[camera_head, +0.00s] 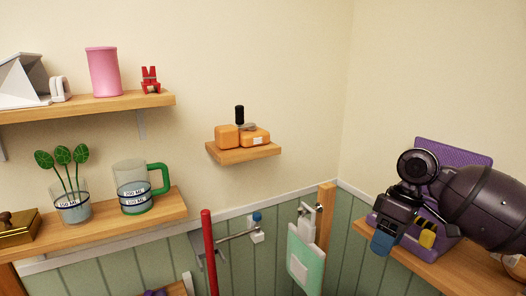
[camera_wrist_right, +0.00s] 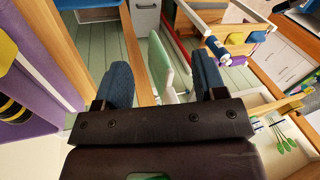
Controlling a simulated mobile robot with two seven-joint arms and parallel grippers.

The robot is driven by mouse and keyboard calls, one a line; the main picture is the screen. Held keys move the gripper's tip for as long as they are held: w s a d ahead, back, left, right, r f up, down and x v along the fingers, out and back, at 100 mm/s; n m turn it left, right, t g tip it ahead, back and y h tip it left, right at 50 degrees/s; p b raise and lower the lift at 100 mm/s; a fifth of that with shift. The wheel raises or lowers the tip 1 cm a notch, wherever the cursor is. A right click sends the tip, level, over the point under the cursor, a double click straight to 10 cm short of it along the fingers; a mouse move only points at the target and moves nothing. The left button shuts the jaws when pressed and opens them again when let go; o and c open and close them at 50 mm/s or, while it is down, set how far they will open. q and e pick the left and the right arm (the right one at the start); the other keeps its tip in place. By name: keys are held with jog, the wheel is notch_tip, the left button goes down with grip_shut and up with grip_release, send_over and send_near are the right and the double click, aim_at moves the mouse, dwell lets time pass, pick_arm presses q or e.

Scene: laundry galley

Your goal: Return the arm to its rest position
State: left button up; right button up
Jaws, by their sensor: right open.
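My right arm (camera_head: 485,200) comes in from the right edge of the head view, dark and bulky. My right gripper (camera_head: 400,238) is at its left end, pointing down in front of a purple stand on the right shelf. One blue fingertip shows clearly; the other finger is hard to make out. In the right wrist view the gripper (camera_wrist_right: 163,82) has its two blue-padded fingers wide apart with nothing held between them. My left gripper is in neither view.
The purple stand (camera_head: 455,152) on the right wooden shelf (camera_head: 440,275) is close behind my right gripper. A red pole (camera_head: 210,255) stands further left. Wall shelves hold a pink cup (camera_head: 103,72), a green-handled jug (camera_head: 131,188) and orange blocks (camera_head: 228,136).

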jog(key=s+a+f+n+g+y, duration=0.1)
jog(key=s+a+n, duration=0.1)
jog(key=a, duration=0.7)
jog(key=s+a+f+n+g+y, duration=0.1)
jog(key=a+y, duration=0.1)
jog(key=a, duration=0.7)
jog(key=s+d+f+m+t+h, duration=0.1)
jog(key=d+f+m+t, duration=0.35)
jog(key=d+f, duration=0.55)
jog(key=s+d+f+m+t, duration=0.1)
jog(key=d+f+m+t, duration=0.3)
jog(key=f, duration=0.9)
jog(key=s+d+f+n+t+h, duration=0.2)
jog(key=s+d+f+t+h, duration=0.15)
jog(key=s+d, duration=0.6)
jog(key=s+d+f+n+t+h, duration=0.15)
jog(key=s+d+f, duration=0.25)
jog(key=s+d, duration=0.5)
jog(key=w+a+f+m+t+b, duration=0.1)
jog(key=a+m, duration=0.4)
jog(key=a, duration=0.8)
jog(key=shift+w+a+f+b, duration=0.35)
jog(key=shift+w+f+b, duration=0.2)
jog(key=shift+f, duration=0.15)
